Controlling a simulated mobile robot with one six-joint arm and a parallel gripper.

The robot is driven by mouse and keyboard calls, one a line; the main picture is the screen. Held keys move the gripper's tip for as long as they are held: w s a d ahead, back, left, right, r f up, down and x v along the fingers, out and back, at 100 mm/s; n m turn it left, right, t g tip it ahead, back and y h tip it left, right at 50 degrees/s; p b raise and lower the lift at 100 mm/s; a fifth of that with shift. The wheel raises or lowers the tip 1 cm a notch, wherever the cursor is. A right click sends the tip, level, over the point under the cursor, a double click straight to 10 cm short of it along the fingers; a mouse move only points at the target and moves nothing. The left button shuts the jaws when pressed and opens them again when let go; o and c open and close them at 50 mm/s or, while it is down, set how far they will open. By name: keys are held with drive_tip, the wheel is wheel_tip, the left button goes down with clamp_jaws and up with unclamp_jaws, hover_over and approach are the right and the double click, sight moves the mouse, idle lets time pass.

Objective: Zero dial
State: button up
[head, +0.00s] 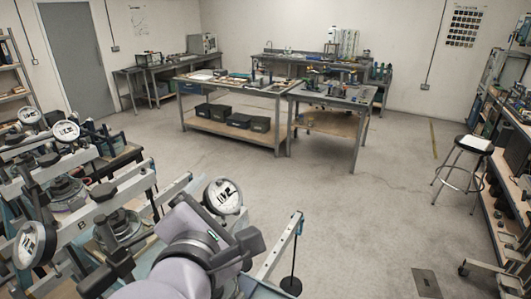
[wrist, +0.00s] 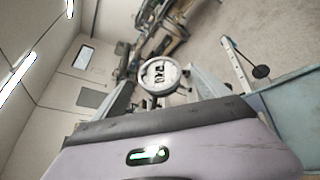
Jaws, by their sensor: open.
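Several round white dials with black markings stand on the lever frames. The nearest dial (head: 223,197) is just beyond my gripper (head: 203,228) in the head view. A dial (wrist: 160,75) also faces the wrist camera, upper centre, beyond the gripper's edge, with dark marks on its face; its reading is too small to tell. Other dials show at the left edge (head: 30,243) and further back (head: 66,131). My gripper appears apart from the dial and holds nothing that I can see. Its fingertips are largely hidden in both views.
Grey lever bars (head: 130,195) with black knobs crowd the left and front. A bar (head: 280,243) with a hanging black weight (head: 291,286) is to the right of my gripper. Workbenches (head: 235,88) stand behind, a stool (head: 465,160) at right. The middle floor is clear.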

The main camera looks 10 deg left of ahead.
sight(226, 193)
drive_tip(key=x, duration=0.8)
drive_tip(key=shift+w+b, duration=0.15)
drive_tip(key=shift+b, duration=0.25)
